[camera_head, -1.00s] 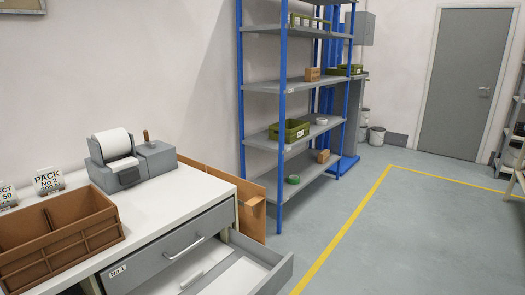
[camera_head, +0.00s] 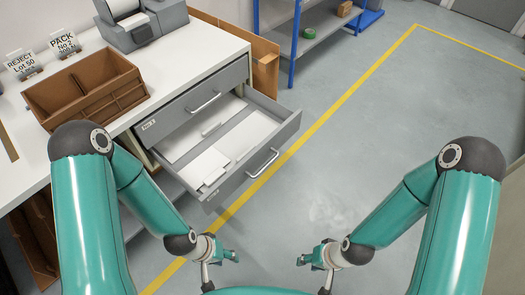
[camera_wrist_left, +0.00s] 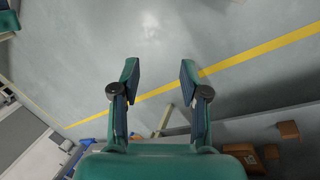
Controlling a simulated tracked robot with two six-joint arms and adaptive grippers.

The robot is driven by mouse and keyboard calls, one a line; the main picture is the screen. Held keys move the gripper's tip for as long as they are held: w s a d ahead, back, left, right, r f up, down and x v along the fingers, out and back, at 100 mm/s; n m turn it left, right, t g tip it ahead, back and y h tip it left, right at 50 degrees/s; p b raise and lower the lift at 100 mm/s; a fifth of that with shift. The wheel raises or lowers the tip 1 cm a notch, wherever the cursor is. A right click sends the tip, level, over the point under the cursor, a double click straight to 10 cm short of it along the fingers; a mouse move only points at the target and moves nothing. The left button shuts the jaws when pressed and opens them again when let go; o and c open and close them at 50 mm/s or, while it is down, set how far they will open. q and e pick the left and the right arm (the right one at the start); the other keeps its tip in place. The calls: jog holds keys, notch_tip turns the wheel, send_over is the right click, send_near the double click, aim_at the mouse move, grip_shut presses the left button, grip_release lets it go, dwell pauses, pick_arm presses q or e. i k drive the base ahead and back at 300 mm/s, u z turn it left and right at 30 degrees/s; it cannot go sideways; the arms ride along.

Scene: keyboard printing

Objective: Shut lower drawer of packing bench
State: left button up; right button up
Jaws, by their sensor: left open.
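The packing bench's lower drawer (camera_head: 283,137) is pulled out, with white boxes or cards lying in it. Its front carries a bar handle (camera_head: 262,163). The upper drawer (camera_head: 180,120), labelled No 1, sits shut above it. My left gripper (camera_head: 230,254) is in front of and below the lower drawer's front, apart from it. In the left wrist view it (camera_wrist_left: 158,75) is open and empty, over grey floor. My right gripper (camera_head: 305,260) is further right, over the floor and away from the drawer. Its jaw gap is not clear.
The white bench top (camera_head: 95,55) holds a brown divided box (camera_head: 88,88), a label printer (camera_head: 140,22) and two small signs. A blue-posted shelf (camera_head: 320,28) stands behind. A yellow floor line (camera_head: 340,97) runs past the drawer. The floor to the right is clear.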

aim_at(290, 121)
jog(key=z, duration=0.2)
jog(key=k, duration=0.5)
jog(key=u, duration=0.95)
jog(key=i, duration=0.1)
jog(key=z, duration=2.4)
jog(key=i, duration=1.05)
jog(key=u, duration=3.95)
jog(key=k, duration=0.1)
jog(key=z, duration=2.3)
